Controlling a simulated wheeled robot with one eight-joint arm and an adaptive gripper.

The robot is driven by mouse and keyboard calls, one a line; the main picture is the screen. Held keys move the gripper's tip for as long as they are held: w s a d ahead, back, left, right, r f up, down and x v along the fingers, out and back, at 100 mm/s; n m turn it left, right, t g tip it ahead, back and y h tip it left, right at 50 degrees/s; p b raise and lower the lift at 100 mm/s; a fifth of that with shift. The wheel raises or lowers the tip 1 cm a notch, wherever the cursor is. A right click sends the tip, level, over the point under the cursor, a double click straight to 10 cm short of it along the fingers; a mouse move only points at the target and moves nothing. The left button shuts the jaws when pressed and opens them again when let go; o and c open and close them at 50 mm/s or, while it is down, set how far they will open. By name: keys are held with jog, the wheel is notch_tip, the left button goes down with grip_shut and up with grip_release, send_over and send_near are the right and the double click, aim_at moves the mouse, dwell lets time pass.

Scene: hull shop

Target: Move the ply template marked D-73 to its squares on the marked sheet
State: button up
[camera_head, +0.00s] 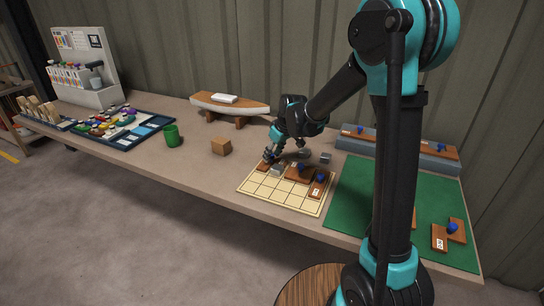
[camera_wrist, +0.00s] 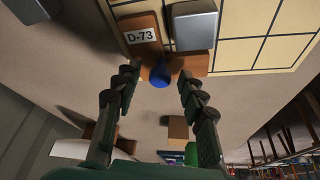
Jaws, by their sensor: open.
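The brown ply template marked D-73 (camera_wrist: 143,38) has a white label and a round blue knob (camera_wrist: 160,76). It lies at the edge of the cream gridded sheet (camera_wrist: 272,50), against a grey block (camera_wrist: 195,25). In the head view the marked sheet (camera_head: 272,200) lies on the bench, and the template (camera_head: 263,166) shows at its back left corner, partly hidden by my gripper (camera_head: 268,157). In the wrist view my gripper (camera_wrist: 159,76) is open, its fingers on either side of the blue knob. I cannot tell whether they touch it.
Other brown templates (camera_head: 317,191) with blue knobs lie on the sheet. A green mat (camera_head: 350,195) with more templates is to the right, a grey rack (camera_head: 430,162) behind it. A wooden cube (camera_head: 221,147), green mug (camera_head: 172,136) and boat model (camera_head: 230,105) stand left and behind.

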jog(key=v, duration=1.1)
jog(key=shift+d, duration=0.1)
